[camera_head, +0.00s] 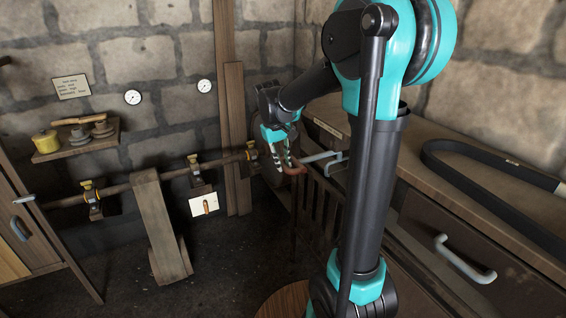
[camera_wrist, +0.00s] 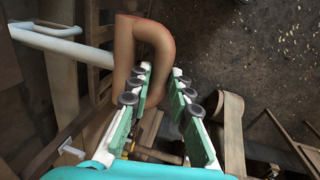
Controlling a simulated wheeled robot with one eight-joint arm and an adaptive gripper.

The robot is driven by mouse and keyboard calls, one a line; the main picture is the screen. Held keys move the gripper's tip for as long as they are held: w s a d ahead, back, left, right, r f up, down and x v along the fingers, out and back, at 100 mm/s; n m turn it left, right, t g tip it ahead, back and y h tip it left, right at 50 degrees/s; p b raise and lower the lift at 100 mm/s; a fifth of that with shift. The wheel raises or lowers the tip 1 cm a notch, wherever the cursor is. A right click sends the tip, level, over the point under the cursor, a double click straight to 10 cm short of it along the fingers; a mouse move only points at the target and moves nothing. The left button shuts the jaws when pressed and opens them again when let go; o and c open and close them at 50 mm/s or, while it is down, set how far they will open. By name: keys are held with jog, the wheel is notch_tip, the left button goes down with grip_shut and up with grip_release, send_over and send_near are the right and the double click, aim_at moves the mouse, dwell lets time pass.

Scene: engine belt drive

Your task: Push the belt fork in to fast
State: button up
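The belt fork appears to be the reddish-brown bent loop (camera_head: 295,169) on a pale grey rod (camera_head: 320,157) by the bench's left end. In the wrist view the loop (camera_wrist: 158,36) fills the upper middle, and its rod (camera_wrist: 92,56) runs off to the left. My gripper (camera_head: 283,158) is at the loop. In the wrist view my gripper (camera_wrist: 162,72) has one leg of the loop between its two fingers, with a gap showing towards the right finger. Contact with the left finger cannot be told. Part of the loop is hidden behind the left finger.
A wooden bench (camera_head: 520,197) with a dark belt (camera_head: 490,195) stands on the right. A line shaft (camera_head: 130,186) runs along the stone wall, with a flat belt (camera_head: 160,225) hanging from it. A shelf (camera_head: 77,143) holds small items. The floor (camera_head: 220,265) is clear at the centre.

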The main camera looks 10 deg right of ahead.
grip_shut()
jog(key=w+d, duration=0.3)
jog(key=d, duration=0.6)
jog(key=shift+d, duration=0.2)
jog(key=o, duration=0.8)
grip_release()
jog(key=shift+w+d, duration=0.1)
jog(key=shift+r, duration=0.15)
jog(key=r, duration=0.4)
jog(key=a+r, duration=0.1)
jog(key=r, duration=0.2)
jog(key=a+r, duration=0.1)
jog(key=r, duration=0.3)
jog(key=shift+s+a+r, duration=0.15)
jog(key=shift+s+r, duration=0.15)
jog(key=shift+s, duration=0.1)
